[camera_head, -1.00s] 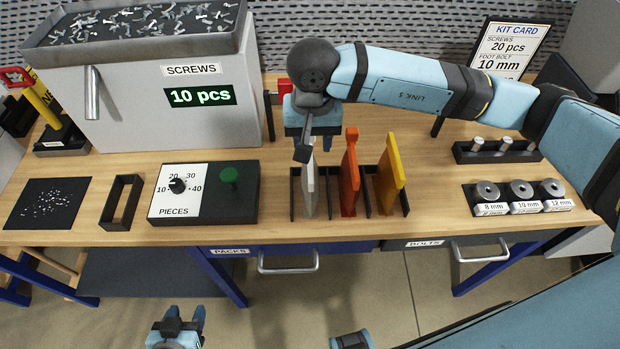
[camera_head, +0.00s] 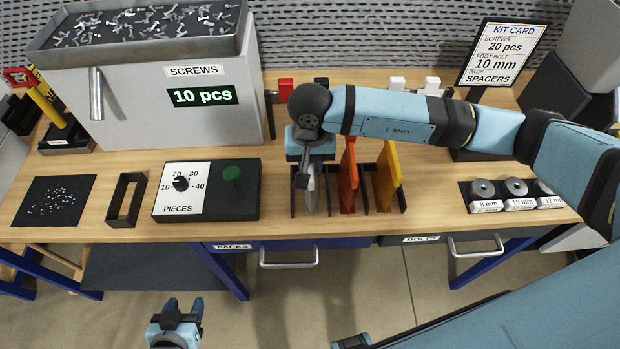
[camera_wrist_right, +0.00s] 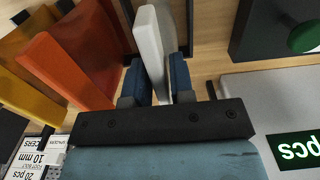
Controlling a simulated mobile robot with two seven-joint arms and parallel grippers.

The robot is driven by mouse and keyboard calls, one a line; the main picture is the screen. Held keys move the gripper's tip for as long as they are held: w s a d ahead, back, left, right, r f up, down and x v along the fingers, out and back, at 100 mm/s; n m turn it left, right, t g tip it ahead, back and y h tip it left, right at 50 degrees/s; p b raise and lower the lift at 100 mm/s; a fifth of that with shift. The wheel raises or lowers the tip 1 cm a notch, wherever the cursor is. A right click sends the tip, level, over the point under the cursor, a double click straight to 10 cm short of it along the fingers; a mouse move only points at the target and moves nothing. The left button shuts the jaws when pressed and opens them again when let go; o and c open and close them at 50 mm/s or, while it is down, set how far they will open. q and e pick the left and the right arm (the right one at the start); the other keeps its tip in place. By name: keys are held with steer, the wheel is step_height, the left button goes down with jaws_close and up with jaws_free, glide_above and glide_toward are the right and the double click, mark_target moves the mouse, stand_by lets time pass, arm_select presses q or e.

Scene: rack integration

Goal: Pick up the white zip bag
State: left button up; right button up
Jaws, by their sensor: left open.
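The white zip bag (camera_head: 310,196) stands upright in the leftmost slot of the black rack (camera_head: 405,207) on the bench. My right gripper (camera_head: 304,176) is over it, reaching down, and hides its upper part in the head view. In the right wrist view the white zip bag (camera_wrist_right: 152,45) lies between the two blue fingers of my right gripper (camera_wrist_right: 160,82), one on each side. I cannot tell whether they press on it. My left gripper (camera_head: 180,312) is open and empty, low in front of the bench.
An orange bag (camera_head: 348,178) and a yellow bag (camera_head: 388,178) stand in the rack right of the white one. The dial box (camera_head: 244,205) is just left of the rack. The screw dispenser (camera_head: 175,130) stands behind left.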

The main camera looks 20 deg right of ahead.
jaws_close()
steer(key=shift+r, duration=0.1)
